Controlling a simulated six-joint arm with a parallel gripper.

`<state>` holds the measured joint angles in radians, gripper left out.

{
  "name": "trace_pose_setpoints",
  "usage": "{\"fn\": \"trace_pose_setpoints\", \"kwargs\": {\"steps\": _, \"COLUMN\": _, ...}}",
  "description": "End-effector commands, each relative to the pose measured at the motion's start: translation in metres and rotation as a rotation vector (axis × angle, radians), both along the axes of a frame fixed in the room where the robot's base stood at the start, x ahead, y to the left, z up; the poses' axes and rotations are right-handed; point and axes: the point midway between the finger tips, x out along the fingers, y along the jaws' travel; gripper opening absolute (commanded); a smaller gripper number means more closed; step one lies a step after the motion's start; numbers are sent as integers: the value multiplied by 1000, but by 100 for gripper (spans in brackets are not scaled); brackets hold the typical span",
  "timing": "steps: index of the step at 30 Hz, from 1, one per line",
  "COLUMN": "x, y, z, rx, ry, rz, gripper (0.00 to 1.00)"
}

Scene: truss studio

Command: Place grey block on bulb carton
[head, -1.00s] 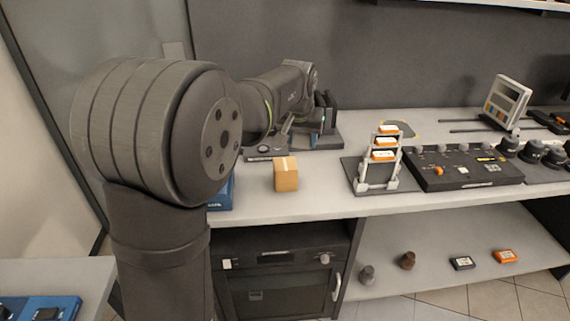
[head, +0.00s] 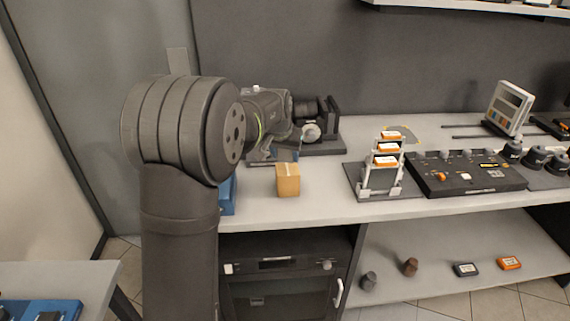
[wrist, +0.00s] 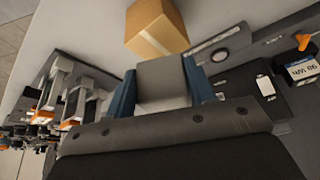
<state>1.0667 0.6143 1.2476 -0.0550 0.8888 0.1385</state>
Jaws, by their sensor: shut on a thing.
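The grey block (wrist: 162,80) is held between the two blue fingers of my gripper (wrist: 164,88) in the wrist view. My gripper is shut on it. The bulb carton (head: 288,180) is a small tan cardboard box with a pale tape strip, standing on the grey counter in the head view.
A rack with orange-and-white packs (head: 384,165) stands right of the carton, with a dark control panel (head: 465,172) beyond. A blue item (head: 228,195) sits left of the carton. A dark device (head: 318,125) stands behind. The counter between carton and rack is clear.

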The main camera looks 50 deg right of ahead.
Motion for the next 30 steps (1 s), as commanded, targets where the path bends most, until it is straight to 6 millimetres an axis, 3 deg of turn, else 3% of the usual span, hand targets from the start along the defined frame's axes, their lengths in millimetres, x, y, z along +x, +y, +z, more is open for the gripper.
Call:
{"fn": "trace_pose_setpoints", "kwargs": {"steps": 8, "x": 0, "y": 0, "z": -36, "rx": 1, "ry": 1, "rz": 0, "gripper": 25}}
{"fn": "trace_pose_setpoints", "kwargs": {"steps": 19, "x": -1, "y": 0, "z": -41, "rx": 1, "ry": 1, "rz": 0, "gripper": 25}}
{"fn": "trace_pose_setpoints", "kwargs": {"steps": 20, "x": -1, "y": 0, "z": -41, "rx": 1, "ry": 1, "rz": 0, "gripper": 52}}
{"fn": "trace_pose_setpoints", "kwargs": {"steps": 23, "x": -1, "y": 0, "z": -41, "rx": 1, "ry": 1, "rz": 0, "gripper": 71}}
{"fn": "trace_pose_setpoints", "kwargs": {"steps": 30, "x": -1, "y": 0, "z": -41, "rx": 1, "ry": 1, "rz": 0, "gripper": 72}}
